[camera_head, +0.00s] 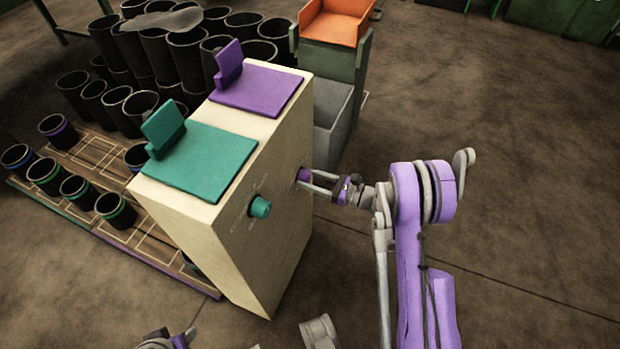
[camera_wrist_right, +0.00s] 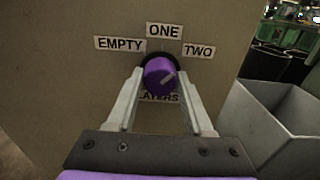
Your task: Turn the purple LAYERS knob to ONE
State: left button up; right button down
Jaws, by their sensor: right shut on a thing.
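The purple LAYERS knob (camera_wrist_right: 160,76) is on the side of a beige cabinet (camera_head: 265,225). The ONE label (camera_wrist_right: 163,31) is above the knob and the EMPTY label (camera_wrist_right: 119,44) is at upper left. My right gripper (camera_wrist_right: 160,88) is shut on the knob, one finger on each side; in the head view the knob (camera_head: 304,174) shows at the fingertips. A part of my left arm shows at the bottom edge of the head view; its jaws cannot be made out.
A teal knob (camera_head: 260,207) is on the same cabinet face. Teal (camera_head: 203,160) and purple (camera_head: 258,88) plates lie on top. A grey bin (camera_head: 333,110) stands behind the cabinet. Several black sleeves (camera_head: 185,60) stand at left. Floor at right is clear.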

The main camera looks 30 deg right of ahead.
jog(key=shift+n+b, duration=0.9)
jog(key=shift+n, duration=3.5)
jog(key=shift+c, duration=1.5)
grip_release()
jog(key=shift+d, duration=0.15)
